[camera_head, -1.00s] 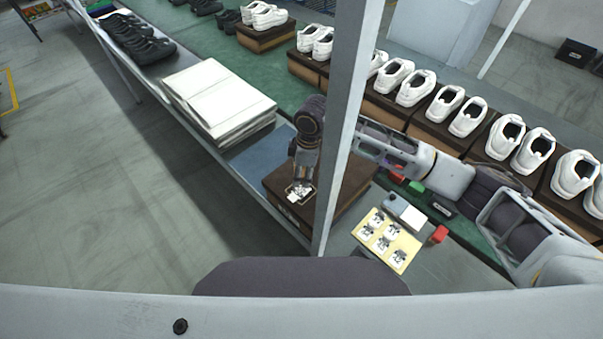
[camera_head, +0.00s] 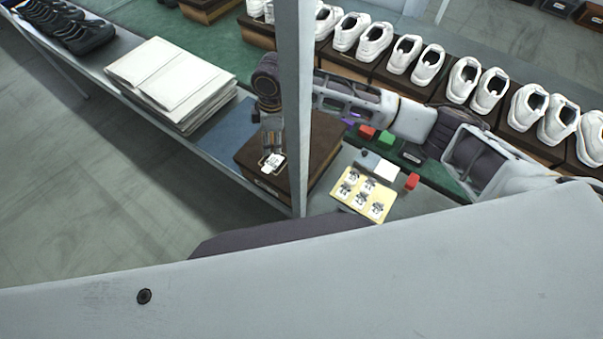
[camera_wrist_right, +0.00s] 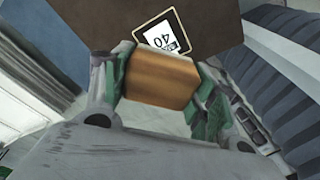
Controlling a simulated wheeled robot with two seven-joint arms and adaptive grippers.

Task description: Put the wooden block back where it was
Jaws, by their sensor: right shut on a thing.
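The wooden block (camera_wrist_right: 158,75) is a light brown piece in the right wrist view. It sits between the green-padded fingers of my right gripper (camera_wrist_right: 160,85), which is shut on it. In the head view my right gripper (camera_head: 272,145) points down over a brown shoe box (camera_head: 312,152) at the table's edge. I cannot make out the block in that view. A label marked 40 (camera_wrist_right: 166,37) lies just past the block in the wrist view. Whether the block touches the box is not clear. My left gripper is not in view.
A grey post (camera_head: 293,60) stands in front of my right arm. White folded sheets (camera_head: 170,75) lie left of the box. A yellow label sheet (camera_head: 347,203), a red block (camera_head: 411,181) and a white card (camera_head: 387,170) lie to the right. White shoes on boxes line the back.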

